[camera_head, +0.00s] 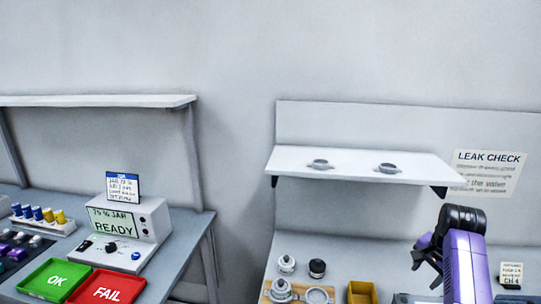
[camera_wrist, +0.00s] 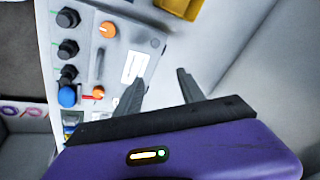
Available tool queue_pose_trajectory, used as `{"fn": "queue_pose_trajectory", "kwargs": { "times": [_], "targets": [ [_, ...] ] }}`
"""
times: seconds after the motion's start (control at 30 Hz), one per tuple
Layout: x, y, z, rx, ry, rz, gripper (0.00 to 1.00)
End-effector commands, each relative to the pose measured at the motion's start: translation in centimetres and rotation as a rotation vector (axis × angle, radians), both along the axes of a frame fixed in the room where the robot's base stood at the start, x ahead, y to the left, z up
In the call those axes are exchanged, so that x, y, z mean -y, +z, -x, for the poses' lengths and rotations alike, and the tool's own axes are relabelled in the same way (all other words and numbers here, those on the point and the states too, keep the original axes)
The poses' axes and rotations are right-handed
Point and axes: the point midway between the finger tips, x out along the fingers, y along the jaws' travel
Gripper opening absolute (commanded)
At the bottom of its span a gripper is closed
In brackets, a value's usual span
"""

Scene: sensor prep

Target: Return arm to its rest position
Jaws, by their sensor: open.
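My purple and black arm rises at the lower right of the head view. My gripper (camera_head: 424,256) is on the left side of its dark bent top, above the right-hand bench. In the wrist view my gripper (camera_wrist: 160,88) shows two dark fingers spread apart with nothing between them. Beyond the fingers is a pale panel (camera_wrist: 118,62) with black, orange and blue knobs and a white label.
A white shelf (camera_head: 350,168) with two metal rings is on the back wall. A yellow bin (camera_head: 361,292) and metal fittings stand left of my arm. At left are a READY box (camera_head: 130,232), a green OK tray (camera_head: 55,279) and a red FAIL tray (camera_head: 106,288).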

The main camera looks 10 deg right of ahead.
Motion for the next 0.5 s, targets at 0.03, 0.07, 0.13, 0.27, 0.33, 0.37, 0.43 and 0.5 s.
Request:
{"fn": "queue_pose_trajectory", "kwargs": {
  "times": [0.03,0.07,0.13,0.27,0.33,0.37,0.43,0.5],
  "targets": [
    [0.7,0.4,-0.9,0.063,0.029,0.054,0.47],
    [1.1,0.5,-1.3,0.099,0.047,0.088,0.47],
    [1.6,0.6,-2.0,0.176,0.093,0.170,0.47],
    [1.6,0.0,-2.2,0.304,0.186,0.330,0.47],
    [1.0,-0.5,-1.7,0.363,0.235,0.412,0.47],
    [0.7,-0.8,-1.4,0.384,0.256,0.446,0.47],
    [-0.4,-1.4,-0.4,0.437,0.307,0.525,0.47],
    [-1.8,-1.9,0.8,0.486,0.358,0.596,0.47]
  ]
}}
